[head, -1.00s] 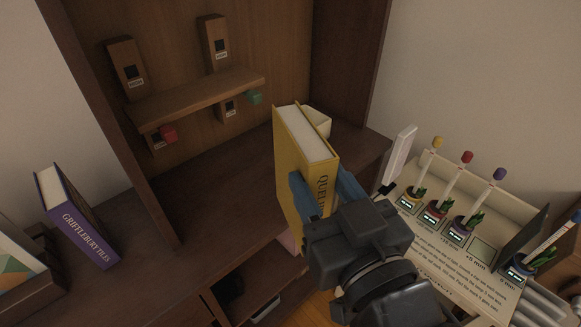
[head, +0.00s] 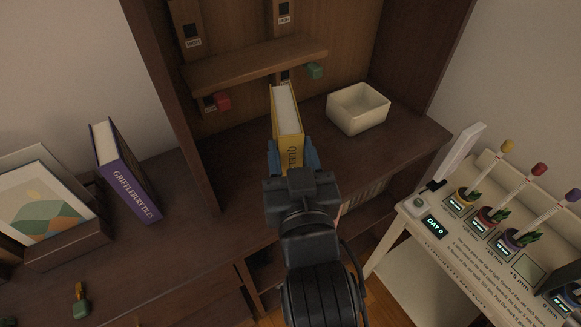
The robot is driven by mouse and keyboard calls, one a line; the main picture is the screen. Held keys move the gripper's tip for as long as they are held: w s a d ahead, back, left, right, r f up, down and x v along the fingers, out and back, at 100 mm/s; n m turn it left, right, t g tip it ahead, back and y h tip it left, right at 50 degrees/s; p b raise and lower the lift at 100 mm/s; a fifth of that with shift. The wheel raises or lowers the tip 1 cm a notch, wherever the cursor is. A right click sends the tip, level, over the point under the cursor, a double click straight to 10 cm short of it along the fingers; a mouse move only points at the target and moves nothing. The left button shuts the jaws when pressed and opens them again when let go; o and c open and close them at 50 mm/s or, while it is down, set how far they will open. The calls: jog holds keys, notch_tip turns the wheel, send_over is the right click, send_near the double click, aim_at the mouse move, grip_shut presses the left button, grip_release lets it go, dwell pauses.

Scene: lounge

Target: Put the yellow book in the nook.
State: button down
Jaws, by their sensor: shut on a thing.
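The yellow book (head: 287,118) stands upright in my gripper (head: 293,158), its white page edge facing up and its dark-lettered spine toward me. My gripper's blue fingers are shut on the book from left and right, near its spine. The book is in front of the nook (head: 238,137), a brown wooden recess with side walls, a back panel and a small shelf (head: 255,67). The book's top end overlaps the space below that shelf in the picture. I cannot tell whether its bottom touches the nook floor; my gripper hides that part.
A cream open box (head: 358,108) sits in the nook, right of the book. A purple book (head: 125,172) stands left of the nook wall. A plant display table (head: 480,225) is at right.

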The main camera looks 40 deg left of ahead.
jog(key=shift+a+f, duration=0.2)
jog(key=shift+f, duration=1.95)
jog(key=c, duration=0.6)
grip_release()
jog(key=shift+f, duration=0.1)
jog(key=shift+o, duration=0.2)
jog(key=shift+r, duration=0.2)
jog(key=b+v, duration=0.2)
jog(key=v, duration=1)
jog(key=shift+d, duration=0.1)
